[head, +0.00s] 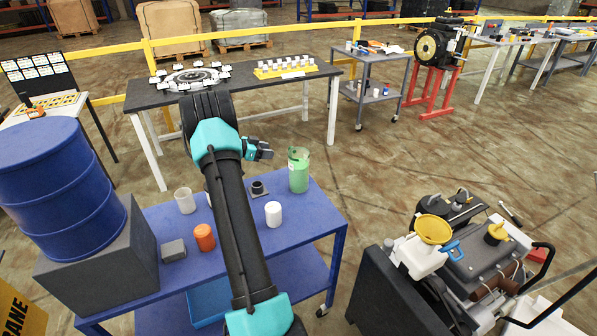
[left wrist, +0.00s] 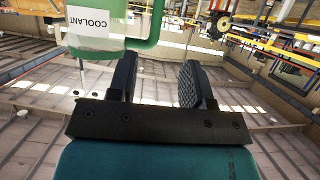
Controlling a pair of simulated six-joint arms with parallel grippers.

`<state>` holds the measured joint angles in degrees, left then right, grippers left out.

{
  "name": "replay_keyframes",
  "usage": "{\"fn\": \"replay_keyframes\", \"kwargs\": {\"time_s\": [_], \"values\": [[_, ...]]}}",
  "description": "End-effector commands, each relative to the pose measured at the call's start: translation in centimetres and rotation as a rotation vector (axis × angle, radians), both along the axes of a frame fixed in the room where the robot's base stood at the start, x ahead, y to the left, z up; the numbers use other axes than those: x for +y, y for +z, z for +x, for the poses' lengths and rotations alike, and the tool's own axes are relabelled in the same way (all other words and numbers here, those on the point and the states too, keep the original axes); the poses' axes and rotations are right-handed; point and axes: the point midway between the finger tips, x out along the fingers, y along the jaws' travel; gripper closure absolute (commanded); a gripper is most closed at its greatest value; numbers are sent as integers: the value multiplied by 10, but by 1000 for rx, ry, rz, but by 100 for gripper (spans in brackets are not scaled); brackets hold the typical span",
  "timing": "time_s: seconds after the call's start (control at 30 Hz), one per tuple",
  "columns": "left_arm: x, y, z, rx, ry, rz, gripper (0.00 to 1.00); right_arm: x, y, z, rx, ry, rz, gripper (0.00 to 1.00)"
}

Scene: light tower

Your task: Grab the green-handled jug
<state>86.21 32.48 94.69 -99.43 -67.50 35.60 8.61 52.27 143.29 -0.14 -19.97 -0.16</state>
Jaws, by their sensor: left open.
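The jug (head: 299,172) stands upright at the back right of the blue cart, clear with green in its lower part. In the left wrist view the jug (left wrist: 97,25) fills the upper left, with a white COOLANT label and a green handle (left wrist: 153,25) on its right side. My left gripper (head: 266,150) is just left of the jug in the head view, above the cart top. The left gripper (left wrist: 158,80) is open, with nothing between its fingers. The handle shows beyond the left finger, apart from the jaws. My right gripper is not in view.
On the blue cart (head: 318,222) are a clear cup (head: 185,200), an orange container (head: 204,237), a grey block (head: 174,250), a black part (head: 258,189) and a white container (head: 273,214). A blue drum (head: 60,190) stands left; an engine cart with a yellow funnel (head: 434,229) stands right.

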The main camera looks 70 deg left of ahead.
Motion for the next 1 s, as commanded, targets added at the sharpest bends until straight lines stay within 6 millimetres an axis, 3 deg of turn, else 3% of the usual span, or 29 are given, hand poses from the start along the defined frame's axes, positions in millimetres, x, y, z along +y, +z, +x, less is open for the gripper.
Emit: {"fn": "replay_keyframes", "kwargs": {"time_s": [0.3, 0.77, 1.0], "values": [[0, -20, 48, 0, -3, -1, 54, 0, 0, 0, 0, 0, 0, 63], [1, -23, 55, 0, 0, 0, 54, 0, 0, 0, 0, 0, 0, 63], [-3, -36, 75, 0, -2, -2, 54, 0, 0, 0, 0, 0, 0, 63]]}}
